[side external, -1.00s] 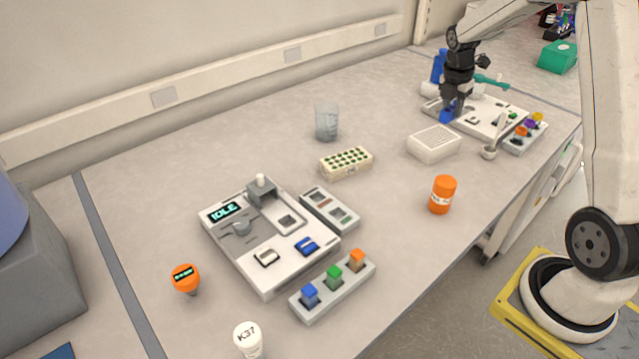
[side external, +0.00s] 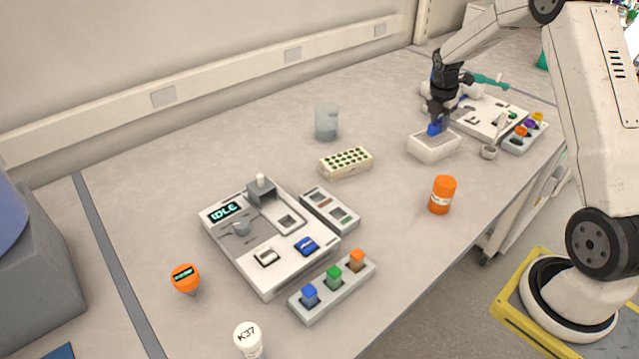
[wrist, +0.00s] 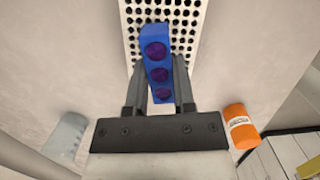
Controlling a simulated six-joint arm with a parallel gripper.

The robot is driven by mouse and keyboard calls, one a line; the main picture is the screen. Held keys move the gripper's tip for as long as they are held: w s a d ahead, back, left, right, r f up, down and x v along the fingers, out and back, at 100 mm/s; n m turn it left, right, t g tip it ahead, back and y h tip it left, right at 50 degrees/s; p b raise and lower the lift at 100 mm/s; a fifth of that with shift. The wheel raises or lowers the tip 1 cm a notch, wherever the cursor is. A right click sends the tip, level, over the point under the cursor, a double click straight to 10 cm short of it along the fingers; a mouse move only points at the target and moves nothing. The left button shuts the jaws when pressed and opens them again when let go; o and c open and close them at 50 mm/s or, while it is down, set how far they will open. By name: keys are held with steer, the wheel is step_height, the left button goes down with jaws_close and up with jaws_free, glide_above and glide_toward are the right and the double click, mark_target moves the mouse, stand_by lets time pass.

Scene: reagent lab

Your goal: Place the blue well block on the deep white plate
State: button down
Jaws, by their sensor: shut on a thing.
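My gripper (side external: 437,118) is shut on the blue well block (side external: 435,129), which has a row of dark purple wells. In the wrist view the block (wrist: 156,61) stands out between the two fingers of my gripper (wrist: 158,80). The deep white plate (side external: 433,149) is a white block with a grid of small dark holes, lying on the bench. In the wrist view the plate (wrist: 197,17) is behind the blue block. The blue block is over the plate's back part; I cannot tell whether it touches.
A white device tray (side external: 497,117) lies right of the plate, with a rack of coloured caps (side external: 525,137) and a small mortar (side external: 489,152) near it. An orange bottle (side external: 442,195), a glass beaker (side external: 326,122) and a cream tube rack (side external: 346,162) stand apart, with bare bench between.

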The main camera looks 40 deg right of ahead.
mark_target(435, 124)
steer(key=shift+f, duration=0.75)
steer(key=shift+f, duration=0.1)
steer(key=shift+c, duration=2.2)
jaws_free()
step_height(435, 124, up, 12)
steer(key=a, duration=0.2)
